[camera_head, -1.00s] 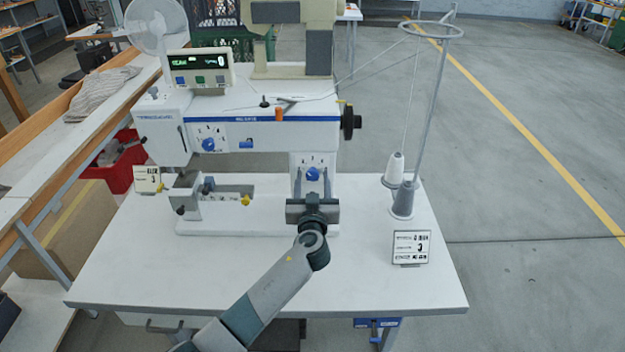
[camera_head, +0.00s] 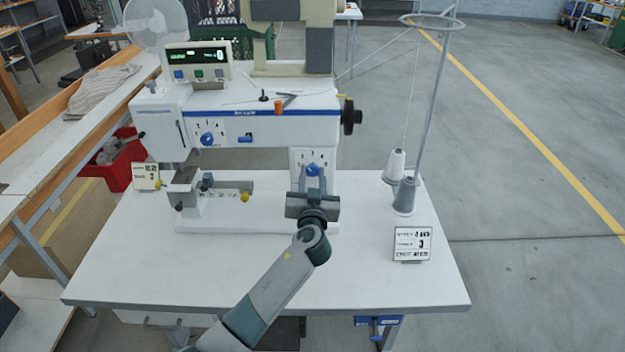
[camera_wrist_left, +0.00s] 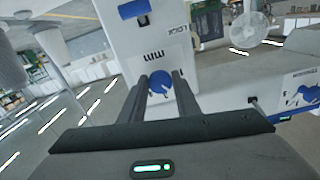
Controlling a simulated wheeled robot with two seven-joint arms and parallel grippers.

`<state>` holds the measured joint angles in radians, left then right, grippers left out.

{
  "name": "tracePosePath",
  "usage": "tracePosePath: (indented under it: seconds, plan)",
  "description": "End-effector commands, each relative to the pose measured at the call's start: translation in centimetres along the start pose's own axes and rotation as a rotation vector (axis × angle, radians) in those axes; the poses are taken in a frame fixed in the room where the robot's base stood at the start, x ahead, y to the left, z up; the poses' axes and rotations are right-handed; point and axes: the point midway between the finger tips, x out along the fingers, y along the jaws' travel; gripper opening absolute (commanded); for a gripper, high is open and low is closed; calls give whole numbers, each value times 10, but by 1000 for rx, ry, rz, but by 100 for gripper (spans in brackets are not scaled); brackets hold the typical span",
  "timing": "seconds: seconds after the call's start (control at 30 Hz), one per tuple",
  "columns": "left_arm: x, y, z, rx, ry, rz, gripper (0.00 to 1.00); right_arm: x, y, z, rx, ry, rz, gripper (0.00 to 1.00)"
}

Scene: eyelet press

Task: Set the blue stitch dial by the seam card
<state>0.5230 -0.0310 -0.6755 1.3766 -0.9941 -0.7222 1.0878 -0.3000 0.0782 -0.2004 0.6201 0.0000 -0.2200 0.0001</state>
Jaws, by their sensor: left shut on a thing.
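A blue dial (camera_head: 312,169) sits on the white right column of the sewing machine; it also shows in the left wrist view (camera_wrist_left: 160,83). My left gripper (camera_head: 312,180) is shut on this dial, one finger on each side. Tick marks show above the dial, but its exact setting is hard to read. A second blue dial (camera_head: 207,139) is on the machine's upper arm at left. My right gripper is not in view.
A smaller card (camera_head: 145,177) stands left of the machine. A thread stand with a grey cone (camera_head: 405,196) rises at the right of the white table (camera_head: 200,270). A display box (camera_head: 198,62) sits on top of the machine. The table front is clear.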

Motion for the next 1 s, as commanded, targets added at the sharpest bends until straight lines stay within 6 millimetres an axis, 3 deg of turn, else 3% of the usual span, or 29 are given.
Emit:
tracePosePath:
  seconds: [0.1, 0.33, 1.0]
  plan:
    - [0, 1, 4, 67, -1, 0, 7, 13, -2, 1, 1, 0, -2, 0]
    - [0, 0, 3, 246, -2, 0, 7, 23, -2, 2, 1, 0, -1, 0]
    - [0, -2, 0, 886, -4, 1, 7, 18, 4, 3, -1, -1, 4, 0]
